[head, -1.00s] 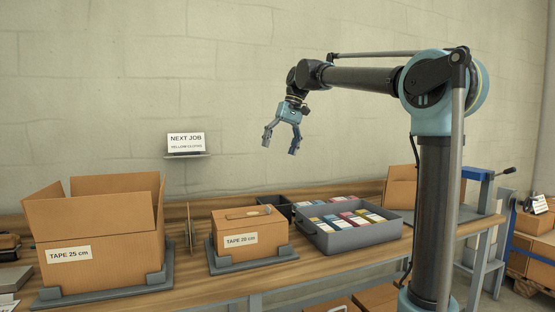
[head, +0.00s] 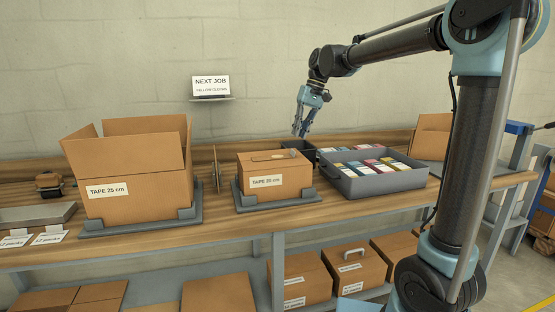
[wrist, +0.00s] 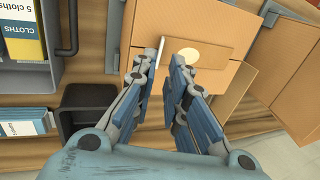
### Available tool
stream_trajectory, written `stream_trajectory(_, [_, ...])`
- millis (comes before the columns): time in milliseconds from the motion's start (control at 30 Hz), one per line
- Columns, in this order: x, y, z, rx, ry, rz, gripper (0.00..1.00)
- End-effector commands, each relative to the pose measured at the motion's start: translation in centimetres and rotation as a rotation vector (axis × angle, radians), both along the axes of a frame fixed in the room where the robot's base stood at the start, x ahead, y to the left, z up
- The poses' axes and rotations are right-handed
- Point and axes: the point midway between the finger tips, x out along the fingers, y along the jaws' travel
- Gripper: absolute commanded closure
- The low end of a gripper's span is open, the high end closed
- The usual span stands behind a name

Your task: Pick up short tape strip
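A closed brown carton labelled TAPE 20 cm (head: 262,181) stands on the bench. A short tan strip (head: 268,157) lies on its top; I take it to be the short tape strip. In the wrist view the strip (wrist: 218,48) lies across the carton top (wrist: 226,90), with a pale round spot on it. My gripper (head: 301,133) is above the bench, behind and right of the carton. In the wrist view its fingers (wrist: 162,62) are apart, with the strip beyond and to the right of their tips. A thin pale edge shows between them; nothing is clearly held.
An open carton labelled TAPE 25 cm (head: 144,193) stands left, past an upright thin divider (head: 216,168). A grey tray (head: 372,187) of cloth packs is on the right. A small dark bin (wrist: 88,112) is beside the carton. Cartons fill the lower shelf.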

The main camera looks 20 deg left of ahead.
Motion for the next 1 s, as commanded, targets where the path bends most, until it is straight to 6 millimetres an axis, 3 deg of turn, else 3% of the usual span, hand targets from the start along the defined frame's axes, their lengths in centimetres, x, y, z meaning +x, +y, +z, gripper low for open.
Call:
stream_trajectory(333, [-0.3, 0.7, -2.5, 0.000, -0.001, 0.002, 0.87])
stream_trajectory(600, [-0.6, 1.6, -5.8, 0.000, 0.001, 0.001, 0.87])
stream_trajectory(933, [-0.7, 1.8, -6.5, 0.000, 0.000, 0.000, 0.87])
stream_trajectory(967, [-0.7, 1.8, -6.5, 0.000, 0.000, 0.000, 0.89])
stream_trajectory(1000, [-0.7, 1.8, -6.5, 0.000, 0.000, 0.000, 0.98])
